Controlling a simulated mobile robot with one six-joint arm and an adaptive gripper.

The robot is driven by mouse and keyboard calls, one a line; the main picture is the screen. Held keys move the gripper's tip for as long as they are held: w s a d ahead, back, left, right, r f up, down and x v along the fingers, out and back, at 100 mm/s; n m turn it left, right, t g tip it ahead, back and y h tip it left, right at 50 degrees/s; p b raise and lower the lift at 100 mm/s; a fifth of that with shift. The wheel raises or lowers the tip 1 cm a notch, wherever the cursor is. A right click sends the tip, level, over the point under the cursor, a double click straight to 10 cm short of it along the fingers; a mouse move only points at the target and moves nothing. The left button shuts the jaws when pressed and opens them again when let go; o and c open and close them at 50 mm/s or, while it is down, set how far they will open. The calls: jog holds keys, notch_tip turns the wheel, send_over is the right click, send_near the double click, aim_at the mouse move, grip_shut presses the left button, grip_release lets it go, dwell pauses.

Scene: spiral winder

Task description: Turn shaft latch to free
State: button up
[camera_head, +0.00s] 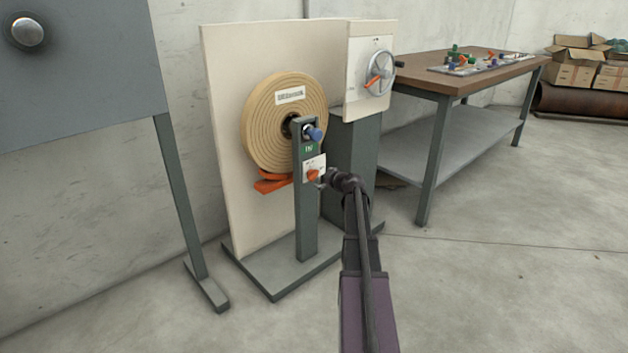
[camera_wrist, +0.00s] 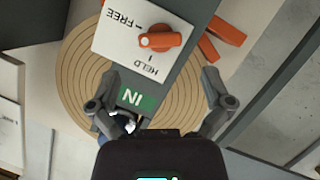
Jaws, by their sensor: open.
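The shaft latch is an orange knob (camera_head: 313,174) on a white plate on the front of a grey post. In the wrist view the orange knob (camera_wrist: 160,40) sits on the white plate (camera_wrist: 118,42), marked FREE and HELD. Which mark it points to I cannot tell for sure. My gripper (camera_head: 323,180) is close to the plate, at its right in the head view. In the wrist view my gripper (camera_wrist: 160,75) is open and empty, its fingers spread either side of the post. The knob lies beyond the fingertips, with no contact visible.
A tan spiral roll (camera_head: 285,120) is behind the post, against a cream panel (camera_head: 228,150). A blue knob (camera_head: 315,134) and a green IN sign (camera_wrist: 136,98) are above the latch. A handwheel (camera_head: 379,73) is at the right, before a workbench (camera_head: 460,75). Orange strips (camera_head: 270,184) hang below the roll.

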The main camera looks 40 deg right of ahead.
aim_at(316, 176)
jog(key=shift+b+x, duration=1)
jog(key=shift+x, duration=2.6)
jog(key=shift+a, duration=0.1)
jog(key=c, duration=1.1)
